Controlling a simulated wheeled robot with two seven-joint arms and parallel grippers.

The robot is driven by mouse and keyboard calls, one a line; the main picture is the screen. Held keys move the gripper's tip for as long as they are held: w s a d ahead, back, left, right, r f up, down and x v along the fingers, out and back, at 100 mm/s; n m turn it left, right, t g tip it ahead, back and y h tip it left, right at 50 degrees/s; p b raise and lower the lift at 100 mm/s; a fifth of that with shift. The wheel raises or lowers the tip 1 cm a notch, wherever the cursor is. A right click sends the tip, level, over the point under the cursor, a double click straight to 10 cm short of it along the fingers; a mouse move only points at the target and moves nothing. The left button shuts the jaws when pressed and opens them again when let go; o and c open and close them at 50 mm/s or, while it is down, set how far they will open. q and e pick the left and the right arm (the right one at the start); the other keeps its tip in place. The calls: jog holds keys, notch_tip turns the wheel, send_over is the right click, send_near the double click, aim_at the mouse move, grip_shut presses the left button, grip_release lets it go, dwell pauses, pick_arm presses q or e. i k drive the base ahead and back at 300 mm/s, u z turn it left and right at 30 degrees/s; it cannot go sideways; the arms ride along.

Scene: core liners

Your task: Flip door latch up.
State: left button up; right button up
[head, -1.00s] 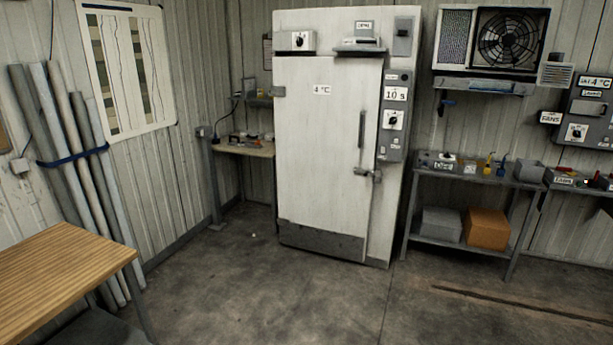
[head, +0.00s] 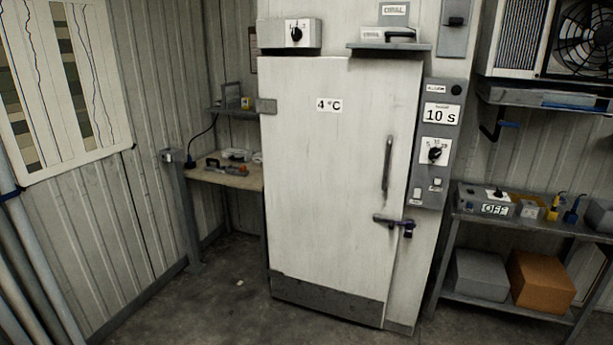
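The door latch (head: 392,222) is a small dark metal bar on the right edge of the white cold-room door (head: 330,190). It lies roughly level, with a darker bluish piece at its right end on the frame. A vertical grey handle (head: 387,163) is above it. The door looks closed and carries a "4 °C" label. Neither of my grippers shows in the head view.
A grey control panel (head: 437,145) with a "10 s" label and a dial is right of the door. A metal shelf (head: 520,222) holding boxes stands at right. A small bench (head: 225,175) stands at left. The floor before the door looks clear.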

aim_at(377, 217)
jog(key=z, duration=0.35)
jog(key=i, duration=2.75)
jog(key=u, duration=0.05)
